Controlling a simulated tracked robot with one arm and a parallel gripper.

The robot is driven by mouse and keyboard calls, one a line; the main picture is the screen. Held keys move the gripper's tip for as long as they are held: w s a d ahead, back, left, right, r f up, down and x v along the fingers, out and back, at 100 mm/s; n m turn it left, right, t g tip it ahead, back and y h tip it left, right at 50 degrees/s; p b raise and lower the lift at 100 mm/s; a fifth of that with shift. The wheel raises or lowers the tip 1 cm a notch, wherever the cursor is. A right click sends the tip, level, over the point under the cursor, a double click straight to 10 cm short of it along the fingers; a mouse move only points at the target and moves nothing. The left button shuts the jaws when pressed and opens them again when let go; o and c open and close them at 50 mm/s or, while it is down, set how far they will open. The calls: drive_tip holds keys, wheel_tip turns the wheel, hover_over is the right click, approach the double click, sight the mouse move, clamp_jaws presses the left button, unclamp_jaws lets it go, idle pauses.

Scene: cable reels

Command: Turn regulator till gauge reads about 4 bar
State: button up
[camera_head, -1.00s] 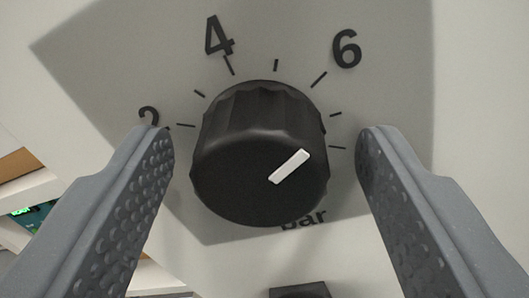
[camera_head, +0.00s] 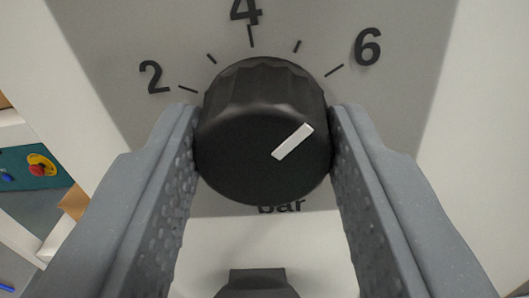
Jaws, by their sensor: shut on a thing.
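The black ribbed regulator knob (camera_head: 250,160) sits on a light panel in the middle of the view. My gripper (camera_head: 264,135) is shut on it, one grey finger against its left side and one against its right. The white pointer line (camera_head: 293,141) on the knob's face slants up to the right, toward the 6 side of the scale. The printed scale (camera_head: 252,38) shows 2 at upper left, 4 at the top and 6 at upper right, with "bar" below the knob. No separate gauge shows.
A dark part (camera_head: 257,283) sticks out below the knob, between my fingers. At the far left are a teal panel (camera_head: 20,165) with a red-and-yellow button (camera_head: 41,167), and white ledges. The panel around the knob is flat and clear.

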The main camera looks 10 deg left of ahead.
drive_tip(key=n+p, duration=0.1)
drive_tip(key=n, duration=0.2)
drive_tip(key=shift+n, duration=0.3)
drive_tip(key=n, duration=0.3)
drive_tip(key=shift+n, duration=0.3)
drive_tip(key=n+b, duration=0.2)
drive_tip(key=n, duration=0.3)
drive_tip(key=shift+f+h, duration=0.15)
drive_tip(key=shift+h, duration=0.15)
drive_tip(key=shift+a+n+b, duration=0.15)
drive_tip(key=shift+n+b, duration=0.75)
drive_tip(key=shift+n, duration=0.4)
drive_tip(key=shift+a, duration=0.1)
drive_tip(key=o, duration=1)
drive_tip(key=shift+a, duration=0.1)
